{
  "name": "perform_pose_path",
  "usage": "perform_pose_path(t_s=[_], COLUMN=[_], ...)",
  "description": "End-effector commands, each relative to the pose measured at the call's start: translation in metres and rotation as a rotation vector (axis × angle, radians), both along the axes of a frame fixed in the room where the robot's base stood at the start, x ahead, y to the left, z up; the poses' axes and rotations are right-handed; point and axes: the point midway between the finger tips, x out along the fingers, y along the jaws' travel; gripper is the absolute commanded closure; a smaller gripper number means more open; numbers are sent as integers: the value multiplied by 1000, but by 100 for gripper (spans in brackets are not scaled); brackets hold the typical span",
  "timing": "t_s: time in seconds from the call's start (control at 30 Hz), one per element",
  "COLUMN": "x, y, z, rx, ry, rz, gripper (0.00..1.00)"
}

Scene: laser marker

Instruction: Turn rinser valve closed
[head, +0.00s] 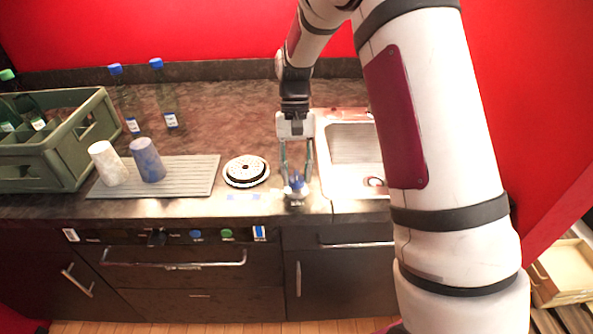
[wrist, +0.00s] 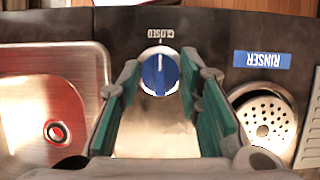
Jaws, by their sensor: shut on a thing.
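The rinser valve is a round blue knob (wrist: 159,72) with a pale rim and a light line across its face. In the wrist view it sits below a label reading CLOSED (wrist: 160,34), seen upside down, and the line appears to point toward that label. In the head view the knob (head: 297,181) is at the counter's front edge. My gripper (wrist: 160,70) comes down over the knob with a green-padded finger on each side, shut on it. In the head view my gripper (head: 297,178) hangs above the front edge.
The round rinser (head: 246,171) is left of the knob, and a sink (head: 345,187) is right of it. A blue RINSER label (wrist: 262,59) lies nearby. Two cups (head: 147,160) stand on a ribbed mat (head: 200,176). A green crate (head: 75,155) and bottles (head: 165,105) are farther left.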

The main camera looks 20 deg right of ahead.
Motion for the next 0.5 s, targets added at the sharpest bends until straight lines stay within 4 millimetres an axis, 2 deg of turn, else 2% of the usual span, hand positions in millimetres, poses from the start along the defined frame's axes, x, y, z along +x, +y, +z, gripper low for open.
perform_pose_path(t_s=[0.03,0.07,0.13,0.5], x=[0,0,0,1], y=[0,0,0,0], z=[0,0,0,2], rx=[0,0,1,0], ry=[1,1,1,-1], rz=[1,1,1,0], gripper=[96,66,50,50])
